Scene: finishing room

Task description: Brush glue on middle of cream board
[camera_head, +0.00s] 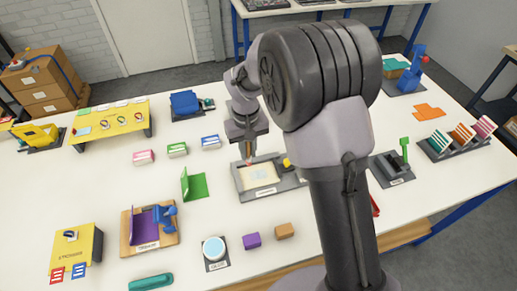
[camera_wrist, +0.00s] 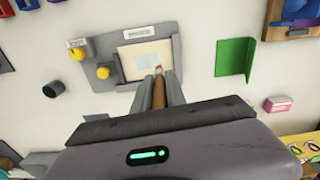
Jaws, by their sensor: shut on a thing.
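The cream board (camera_head: 246,183) lies in a grey fixture (camera_head: 268,194) near the middle of the table. A pale blue patch (camera_head: 261,174) shows at its middle. The board (camera_wrist: 127,68) and the patch (camera_wrist: 147,60) also show in the wrist view. My gripper (camera_head: 247,150) is shut on a brush, whose brown handle (camera_wrist: 159,95) sits between the fingers. The brush tip (camera_wrist: 158,70), reddish with a pale end, points at the board near its edge. I cannot tell whether the tip touches the board.
Yellow knobs (camera_wrist: 103,73) stand on the fixture beside the board. A green angled piece (camera_head: 195,186) stands to the left. A round pot with a pale blue top (camera_head: 214,249) sits at the front, near purple (camera_head: 252,240) and brown (camera_head: 284,231) blocks. My arm hides part of the right side.

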